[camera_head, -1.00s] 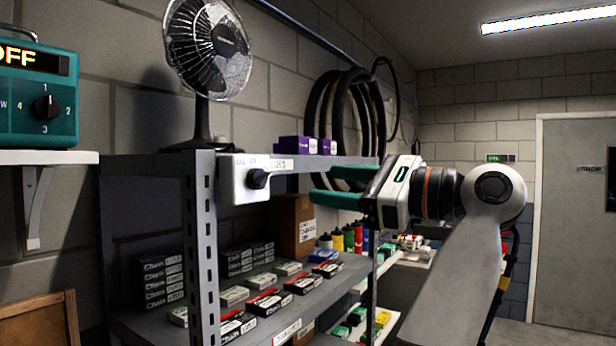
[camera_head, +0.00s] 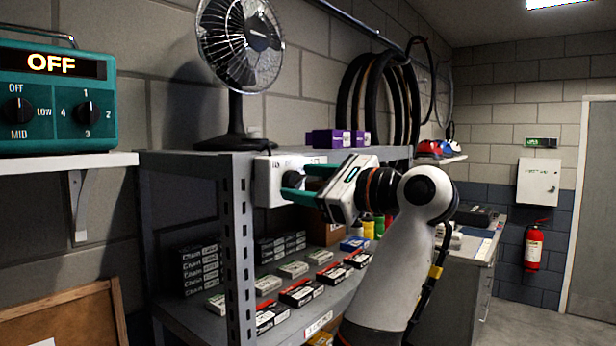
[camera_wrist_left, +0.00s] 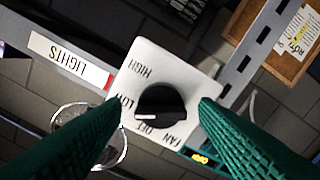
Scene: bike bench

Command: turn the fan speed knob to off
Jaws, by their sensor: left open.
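The fan speed knob (camera_wrist_left: 161,98) is black with a white pointer mark, on a white switch box (camera_wrist_left: 150,52) lettered HIGH, LOW, OFF and FAN. The mark lies on the knob's side near LOW and OFF; I cannot tell exactly which it meets. In the head view the box (camera_head: 264,184) hangs at the shelf's front corner, its knob partly behind my fingers. My left gripper (camera_head: 284,187) is open, its green fingers on either side of the knob. In the wrist view the left gripper (camera_wrist_left: 161,104) shows gaps beside the knob. My right gripper is not in view.
A desk fan (camera_head: 240,50) stands on the metal shelf rack (camera_head: 236,250), above the box. Purple boxes (camera_head: 337,138) sit on the top shelf. A teal device (camera_head: 55,100) reading OFF stands on a wall shelf at left. A LIGHTS label (camera_wrist_left: 68,60) is beside the switch box.

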